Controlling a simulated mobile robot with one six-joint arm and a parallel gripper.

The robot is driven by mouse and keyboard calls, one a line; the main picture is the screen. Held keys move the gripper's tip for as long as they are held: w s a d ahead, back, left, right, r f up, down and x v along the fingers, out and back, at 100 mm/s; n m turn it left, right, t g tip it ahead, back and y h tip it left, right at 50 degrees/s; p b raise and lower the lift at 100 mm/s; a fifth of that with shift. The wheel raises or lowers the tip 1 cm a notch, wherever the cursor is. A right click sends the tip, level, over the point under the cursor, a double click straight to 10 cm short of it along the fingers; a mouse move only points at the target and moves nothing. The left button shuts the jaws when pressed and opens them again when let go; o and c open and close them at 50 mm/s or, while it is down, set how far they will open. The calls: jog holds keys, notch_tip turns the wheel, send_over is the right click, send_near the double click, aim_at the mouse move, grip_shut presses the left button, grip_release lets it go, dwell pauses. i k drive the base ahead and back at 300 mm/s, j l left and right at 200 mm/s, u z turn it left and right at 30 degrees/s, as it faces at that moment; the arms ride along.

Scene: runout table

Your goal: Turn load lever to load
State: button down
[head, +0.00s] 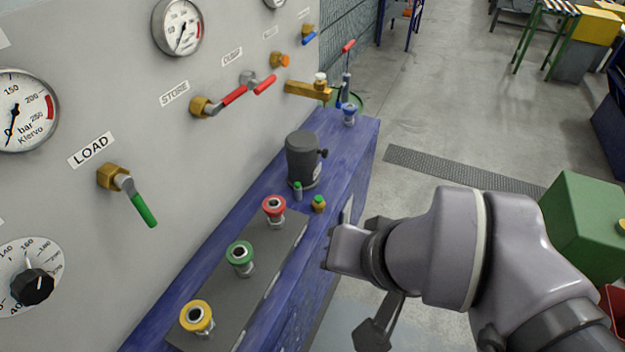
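The load lever (142,207) has a green handle on a brass valve body (109,177). It sits on the grey panel below the label LOAD (92,150). The handle slants down and to the right, away from the label. My gripper (341,252) is at the end of my arm, right of the lever and over the right side of the blue bench. It is well apart from the lever and touches nothing that I can see. Its fingers do not show clearly, so I cannot tell whether it is open.
Red-handled levers (233,95) sit by the STORE and DUMP labels. Yellow (196,314), green (240,252) and red (274,204) buttons and a dark cylinder (302,158) stand on the blue bench (342,128). A black knob (33,287) is lower left. The space before the lever is clear.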

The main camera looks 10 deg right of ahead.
aim_at(126, 182)
jog(key=i+j+u, duration=0.1)
jog(key=u, duration=1.2)
jog(key=k+j+u, duration=0.2)
jog(key=u, duration=0.25)
jog(key=k+j, duration=0.05)
